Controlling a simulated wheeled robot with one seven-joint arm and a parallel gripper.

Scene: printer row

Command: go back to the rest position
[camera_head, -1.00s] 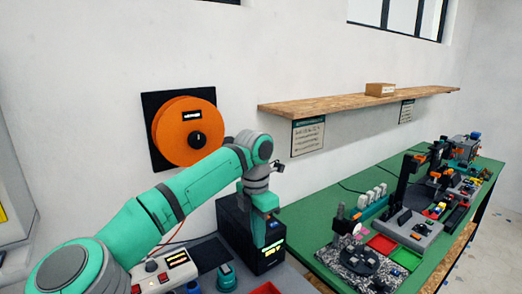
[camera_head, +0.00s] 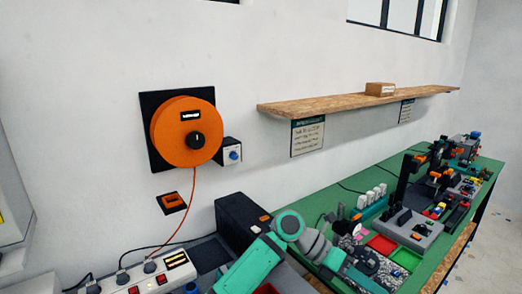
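My gripper (camera_head: 366,283) is low in the head view, at the end of my green and grey arm. It is in front of the near end of the green bench (camera_head: 342,182). Its fingers are small and overlap the dark items behind them, so I cannot tell whether they are open or shut. I see nothing clearly held. The arm hides part of the black box (camera_head: 238,218) and part of the speckled plate on the bench.
An orange reel (camera_head: 180,140) is on the wall, with a small knob box (camera_head: 232,153) beside it. A power strip (camera_head: 150,277) is at lower left. Red and green trays (camera_head: 381,245) and several printers stand along the bench. A wooden shelf (camera_head: 345,103) hangs above.

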